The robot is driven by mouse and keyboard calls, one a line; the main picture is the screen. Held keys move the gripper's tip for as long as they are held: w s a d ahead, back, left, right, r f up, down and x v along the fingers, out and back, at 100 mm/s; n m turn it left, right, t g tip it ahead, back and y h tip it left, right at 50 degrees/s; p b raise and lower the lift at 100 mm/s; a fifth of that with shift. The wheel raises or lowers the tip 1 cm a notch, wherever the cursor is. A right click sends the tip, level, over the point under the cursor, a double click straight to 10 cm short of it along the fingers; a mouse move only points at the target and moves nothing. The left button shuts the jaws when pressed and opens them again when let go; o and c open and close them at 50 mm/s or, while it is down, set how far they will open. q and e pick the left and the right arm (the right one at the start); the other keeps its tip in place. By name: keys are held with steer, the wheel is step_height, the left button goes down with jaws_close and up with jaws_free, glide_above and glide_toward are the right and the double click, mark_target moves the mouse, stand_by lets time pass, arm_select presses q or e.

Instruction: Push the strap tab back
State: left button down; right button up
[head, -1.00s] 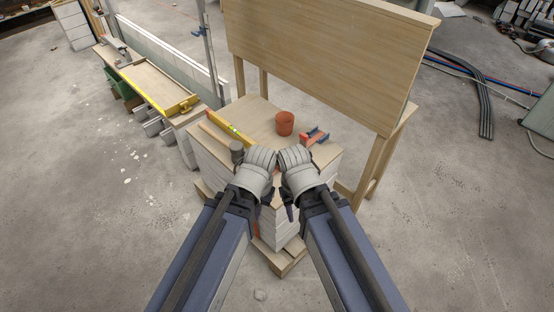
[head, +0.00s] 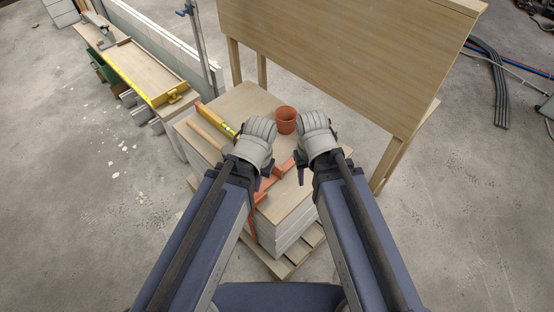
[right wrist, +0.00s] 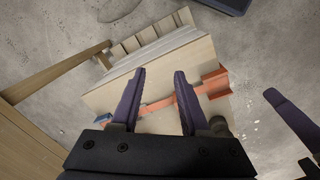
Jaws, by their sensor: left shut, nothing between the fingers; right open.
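An orange strap (head: 284,169) crosses the wooden top of a block stack (head: 292,194), and an orange length (head: 252,226) hangs down its front side. In the right wrist view the strap (right wrist: 158,104) runs across behind my fingers, with a wider orange piece (right wrist: 216,82) at the stack's edge. I cannot tell which part is the tab. My right gripper (head: 301,172) is open above the top, with nothing between its fingers; its fingers show in the right wrist view (right wrist: 160,76). My left gripper (head: 267,181) is shut and empty near the strap; its tips are partly hidden.
A terracotta cup (head: 286,121), a yellow level (head: 222,124) and a wooden-handled tool (head: 205,132) lie on the stack top. A blue part (right wrist: 106,118) shows beside the strap. A tall wooden panel (head: 345,55) stands behind. The stack rests on a pallet (head: 290,262).

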steer(key=w+d+f+b, duration=0.3)
steer(key=w+f+b, duration=0.2)
steer(key=f, duration=0.1)
steer(key=n+b, duration=0.2)
steer(key=n, duration=0.4)
glide_above(277, 166)
steer(key=shift+w+f+y, duration=0.15)
steer(key=shift+f+y, duration=0.25)
steer(key=shift+f, duration=0.45)
step_height(277, 166, down, 8)
steer(key=b, duration=0.7)
steer(key=shift+b, duration=0.4)
steer(key=shift+r, duration=0.1)
steer(key=shift+c, duration=0.2)
jaws_close()
